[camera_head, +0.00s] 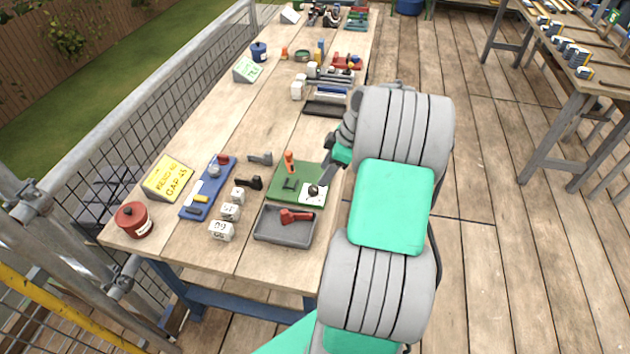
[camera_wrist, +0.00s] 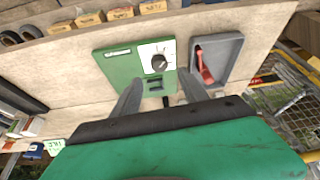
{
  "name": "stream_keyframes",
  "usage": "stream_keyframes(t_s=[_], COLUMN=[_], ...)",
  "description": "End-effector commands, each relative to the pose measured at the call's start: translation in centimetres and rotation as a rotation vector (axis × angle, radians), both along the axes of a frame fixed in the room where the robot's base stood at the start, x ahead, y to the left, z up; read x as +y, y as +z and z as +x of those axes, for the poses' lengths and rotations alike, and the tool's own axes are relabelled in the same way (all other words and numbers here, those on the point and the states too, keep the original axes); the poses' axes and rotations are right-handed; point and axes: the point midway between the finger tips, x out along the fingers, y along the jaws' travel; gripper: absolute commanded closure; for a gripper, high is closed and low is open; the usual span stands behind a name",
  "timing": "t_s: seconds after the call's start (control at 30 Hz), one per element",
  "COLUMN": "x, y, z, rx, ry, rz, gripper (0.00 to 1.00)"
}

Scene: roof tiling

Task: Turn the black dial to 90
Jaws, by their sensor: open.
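The black dial (camera_head: 313,190) sits on a white plate at one corner of a green board (camera_head: 287,196) on the table. In the wrist view the dial (camera_wrist: 159,63) is a dark round knob with marks around it, too small to read. Its pointer setting cannot be told. My gripper (camera_wrist: 160,76) is open, its two grey fingers reaching toward the green board on either side of the dial's lower area. Nothing is between the fingers, and I cannot tell whether they touch the board. In the head view my arm partly hides the gripper.
A grey tray (camera_head: 284,239) with a red-handled part (camera_head: 296,216) lies beside the board. White blocks (camera_head: 230,211), a blue rack (camera_head: 207,190), a yellow sign (camera_head: 167,178) and a red pot (camera_head: 133,219) stand to the left. An orange peg (camera_head: 289,159) rises from the board.

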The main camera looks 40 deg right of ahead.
Motion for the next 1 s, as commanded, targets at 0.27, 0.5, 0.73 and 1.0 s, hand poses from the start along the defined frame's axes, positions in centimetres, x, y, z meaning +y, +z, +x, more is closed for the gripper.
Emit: stream_keyframes(t_s=[0.27, 0.5, 0.73, 1.0], x=[1.2, 2.0, 2.0, 2.0], y=[-4.1, -6.9, -7.1, -7.1], z=[1.2, 2.0, 2.0, 2.0], rx=[-0.002, -0.003, -0.004, -0.004], ry=[0.01, 0.006, 0.006, 0.006], rz=[0.002, -0.001, -0.002, -0.002], gripper=[0.49, 0.49, 0.49, 0.7])
